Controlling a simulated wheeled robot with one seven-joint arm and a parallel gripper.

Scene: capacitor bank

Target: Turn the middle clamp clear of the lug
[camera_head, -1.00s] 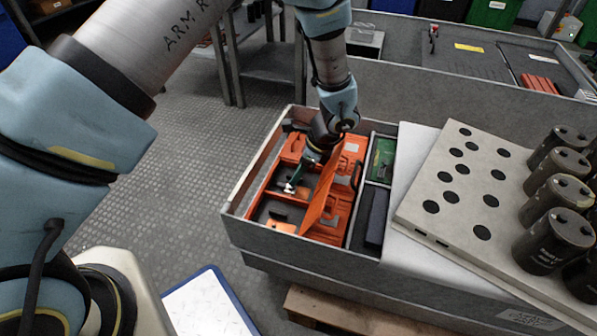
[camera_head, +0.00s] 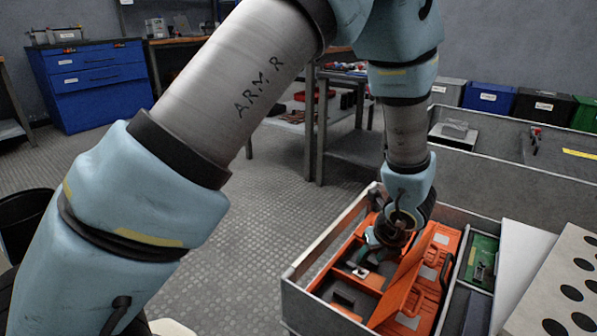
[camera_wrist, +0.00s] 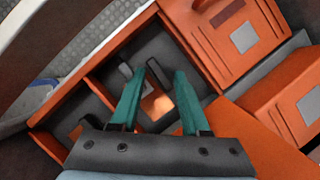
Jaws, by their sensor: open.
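My gripper (camera_wrist: 158,80) is open, with its two green fingers pointing into a dark-floored compartment of the orange case (camera_wrist: 197,50). A small dark bar (camera_wrist: 156,74), which looks like the middle clamp, lies between the fingertips with room on both sides. A copper-coloured plate (camera_wrist: 158,103), probably the lug, lies beside it between the fingers. A small grey piece (camera_wrist: 125,70) sits just outside the left finger. In the head view my gripper (camera_head: 368,252) is down inside the orange case (camera_head: 440,236), and the clamp cannot be made out there. Whether the fingers touch anything is unclear.
Orange dividers (camera_wrist: 103,92) and the grey crate's walls (camera_head: 318,240) surround the gripper. A slanted orange panel (camera_head: 400,279) stands close on its right. A green circuit board (camera_head: 482,262) lies further right.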

